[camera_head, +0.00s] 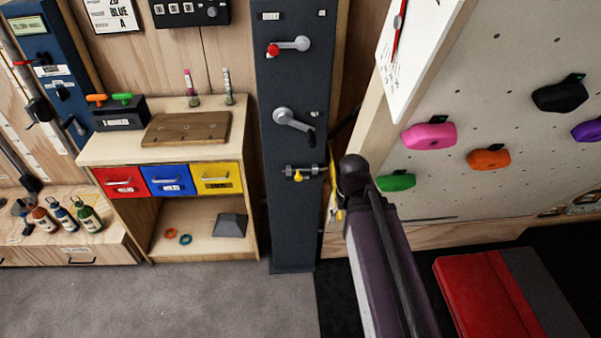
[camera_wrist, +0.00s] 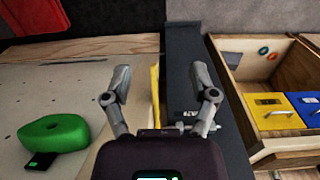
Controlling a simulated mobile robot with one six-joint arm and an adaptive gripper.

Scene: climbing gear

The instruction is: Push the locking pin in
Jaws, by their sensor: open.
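The locking pin (camera_head: 304,171) is a grey horizontal bolt with a yellow knob (camera_head: 298,177), mounted low on the dark upright column (camera_head: 284,225) in the head view. Its right end lies near the column's right edge. A yellow strip (camera_wrist: 155,90) shows beyond the fingers, beside the dark column (camera_wrist: 187,75). In the head view my arm hides most of the gripper, just right of the column.
A climbing wall with a green hold (camera_head: 396,181) stands close on the right. A wooden cabinet (camera_head: 150,155) with coloured drawers stands left. Grey floor lies clear in front.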

